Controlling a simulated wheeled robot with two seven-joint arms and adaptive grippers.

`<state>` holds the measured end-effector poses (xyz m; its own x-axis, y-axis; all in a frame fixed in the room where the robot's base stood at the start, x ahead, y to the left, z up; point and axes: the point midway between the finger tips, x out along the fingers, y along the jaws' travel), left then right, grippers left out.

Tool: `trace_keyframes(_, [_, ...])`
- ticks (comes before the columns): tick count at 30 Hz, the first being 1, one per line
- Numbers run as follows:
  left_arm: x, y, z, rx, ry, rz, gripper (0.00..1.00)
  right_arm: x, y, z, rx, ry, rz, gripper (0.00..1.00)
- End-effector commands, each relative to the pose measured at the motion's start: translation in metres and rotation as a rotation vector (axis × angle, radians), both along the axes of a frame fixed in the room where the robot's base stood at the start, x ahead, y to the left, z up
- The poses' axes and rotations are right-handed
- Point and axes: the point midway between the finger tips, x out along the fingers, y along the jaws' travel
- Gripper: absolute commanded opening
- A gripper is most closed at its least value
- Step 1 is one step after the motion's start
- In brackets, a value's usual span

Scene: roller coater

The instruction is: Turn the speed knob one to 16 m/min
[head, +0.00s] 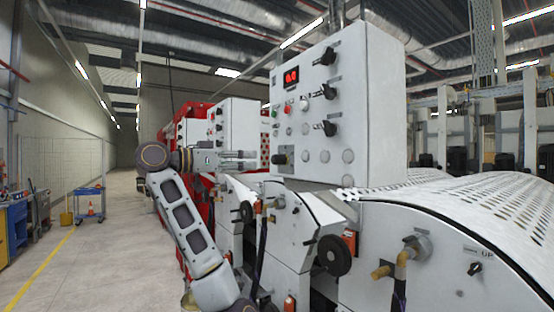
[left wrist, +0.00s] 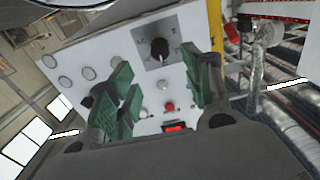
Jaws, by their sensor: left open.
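A black knob on a grey scale plate (head: 281,158) sits at the lower left of the white control panel (head: 360,140). In the left wrist view, the same knob (left wrist: 159,48) shows beyond and between the fingertips; its scale marks are too small to read. I cannot tell for certain that it is speed knob one. My left gripper (head: 254,159) is open and empty, pointing at this knob from the left, apparently just short of it. Its green-padded fingers (left wrist: 156,63) are spread on either side of the knob. A red display (head: 291,76) appears to read 0.0. My right gripper is out of view.
Several other black knobs (head: 328,92), a red button (head: 288,109) and round white buttons share the panel. Below are white machine housings with a black handwheel (head: 334,255) and perforated covers (head: 470,205). A clear floor aisle (head: 110,240) lies to the left.

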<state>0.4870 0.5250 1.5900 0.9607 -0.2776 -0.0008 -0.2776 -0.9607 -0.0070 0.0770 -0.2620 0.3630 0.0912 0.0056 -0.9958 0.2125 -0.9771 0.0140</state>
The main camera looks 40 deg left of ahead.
Motion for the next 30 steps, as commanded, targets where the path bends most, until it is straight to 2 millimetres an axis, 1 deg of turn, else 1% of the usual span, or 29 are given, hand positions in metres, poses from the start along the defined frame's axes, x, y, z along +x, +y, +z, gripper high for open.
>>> trace_keyframes(9, [0.039, -0.012, 0.002, -0.001, 0.001, -0.003, 0.50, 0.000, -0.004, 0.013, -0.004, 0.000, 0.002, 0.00])
trace_keyframes(21, [0.088, -0.026, 0.002, -0.001, 0.001, -0.002, 0.50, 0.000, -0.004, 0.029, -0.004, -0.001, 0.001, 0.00])
trace_keyframes(25, [0.100, -0.029, 0.002, -0.001, 0.000, -0.002, 0.50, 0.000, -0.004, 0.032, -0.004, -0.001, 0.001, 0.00])
trace_keyframes(30, [0.108, -0.031, 0.001, 0.000, 0.000, 0.000, 0.50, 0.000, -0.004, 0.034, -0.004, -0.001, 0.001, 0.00])
